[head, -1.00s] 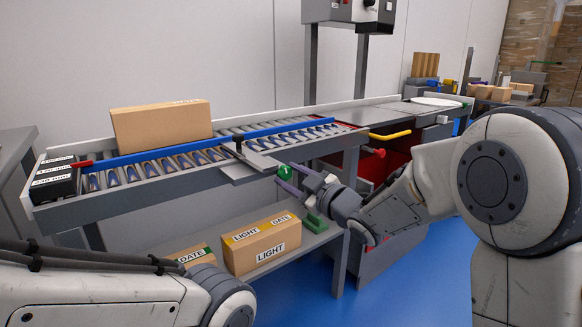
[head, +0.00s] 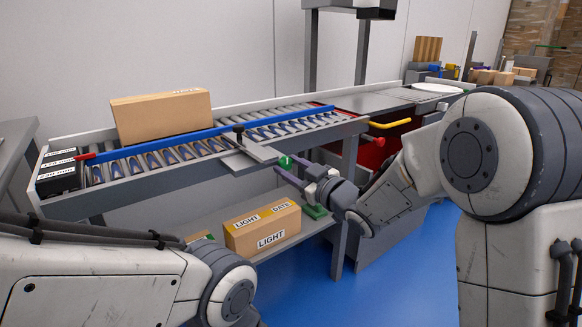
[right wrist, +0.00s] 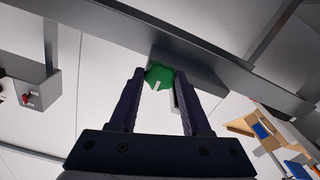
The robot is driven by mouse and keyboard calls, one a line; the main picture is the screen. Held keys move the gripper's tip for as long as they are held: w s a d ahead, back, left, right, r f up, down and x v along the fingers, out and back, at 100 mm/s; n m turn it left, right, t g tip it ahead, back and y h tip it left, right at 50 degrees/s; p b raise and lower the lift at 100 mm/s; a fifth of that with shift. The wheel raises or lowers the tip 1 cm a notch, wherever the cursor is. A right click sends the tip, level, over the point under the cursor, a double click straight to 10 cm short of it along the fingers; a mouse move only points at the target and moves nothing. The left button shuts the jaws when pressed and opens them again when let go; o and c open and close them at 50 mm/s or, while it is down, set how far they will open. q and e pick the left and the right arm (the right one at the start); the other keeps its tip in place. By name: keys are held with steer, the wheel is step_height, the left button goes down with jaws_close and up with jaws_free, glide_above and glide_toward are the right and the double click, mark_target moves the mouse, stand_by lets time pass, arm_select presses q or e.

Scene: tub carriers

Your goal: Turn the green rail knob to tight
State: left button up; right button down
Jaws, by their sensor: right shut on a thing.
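The green rail knob (head: 286,162) sits at the front edge of the roller conveyor, at the end of a grey bracket (head: 251,155). In the right wrist view the knob (right wrist: 159,75) lies between my right fingertips, with a short white mark on its face. My right gripper (head: 287,169) has dark purple fingers and is shut on the knob from the front right. The long blue rail (head: 190,139) runs along the rollers behind it. My left arm shows at the lower left, but its gripper is out of view. I cannot read any tight marking.
A large carton (head: 161,115) stands on the rollers behind the rail. A labelled carton (head: 262,228) sits on the shelf below. A yellow handle (head: 390,124) and a red knob (head: 379,142) are right of the gripper. Blue floor (head: 300,285) is open in front.

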steer(key=shift+c, duration=1.8)
jaws_free()
steer(key=p+v, duration=0.2)
steer(key=v, duration=0.8)
steer(key=shift+s+d, duration=0.15)
steer(key=shift+s, duration=0.05)
steer(key=shift+f, duration=0.1)
